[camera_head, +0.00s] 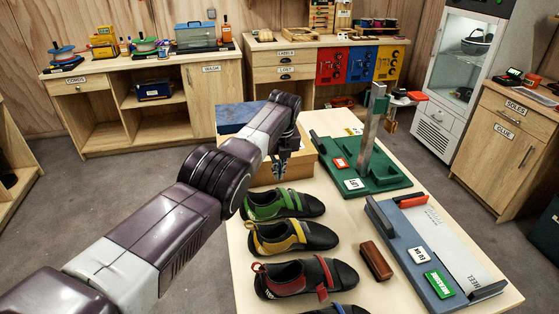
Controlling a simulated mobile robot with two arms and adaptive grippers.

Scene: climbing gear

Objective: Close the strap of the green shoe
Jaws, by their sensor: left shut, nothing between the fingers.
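The green shoe (268,210), green with a dark toe, lies on the pale table with its toe to the right. It is the farthest in a row of shoes. A green strap band (290,200) shows across its middle; whether it is fastened is too small to tell. My left arm reaches in from the left, and my left gripper (279,176) points down just beyond the shoe, in front of a cardboard-coloured box. Its fingers are shut and empty, apart from the strap. My right gripper is not in view.
A yellow shoe (270,239) and a red shoe (288,280) lie nearer, with another shoe partly cut off below. A brown brush (375,261) lies right of them. A green stand with an upright post (390,178) and a grey measuring board (405,246) take up the table's right.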

